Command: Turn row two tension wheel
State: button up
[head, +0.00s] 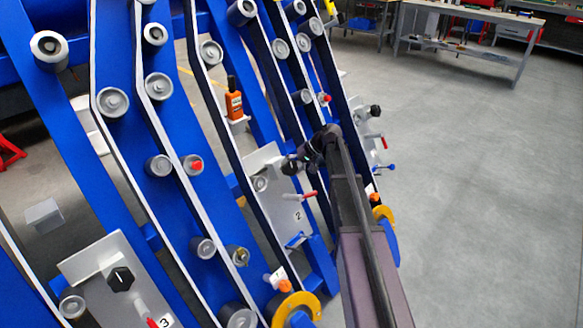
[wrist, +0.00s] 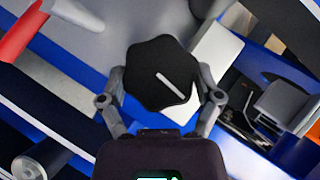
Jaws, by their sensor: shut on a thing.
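The row two tension wheel is a black lobed knob with a white line; in the wrist view the wheel (wrist: 150,62) fills the middle, its line slanting from upper left to lower right. My gripper (wrist: 162,90) has one finger on each side of the wheel and is shut on it. In the head view my gripper (head: 296,164) reaches from the right to the upper part of the grey plate (head: 266,160) marked 2. The wheel is mostly hidden there by the gripper. A red-handled lever (head: 307,195) sits below it on the plate.
Blue sloping frames with belts and grey rollers (head: 112,101) fill the left. Another black wheel (head: 120,280) is on the plate marked 3, and one more (head: 375,111) is on the far plate. An orange device (head: 234,103) stands on a bracket. The floor (head: 480,200) at right is clear.

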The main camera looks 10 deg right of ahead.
jog(key=o, duration=0.9)
jog(key=s+f+g+h, duration=0.1)
jog(key=s+f+h, duration=0.15)
jog(key=s, duration=0.75)
jog(key=s+f+h, duration=0.1)
jog(key=s+h, duration=0.2)
jog(key=s, duration=0.6)
jog(key=s+f+g+h, duration=0.1)
jog(key=s+f+h, duration=0.15)
jog(key=s, duration=0.75)
jog(key=shift+h, duration=0.4)
notch_tip(320, 180, up, 24)
jog(key=p, duration=2.3)
jog(key=shift+s+a+r+p, duration=0.1)
jog(key=shift+s+r+p, duration=0.05)
jog(key=shift+p, duration=0.25)
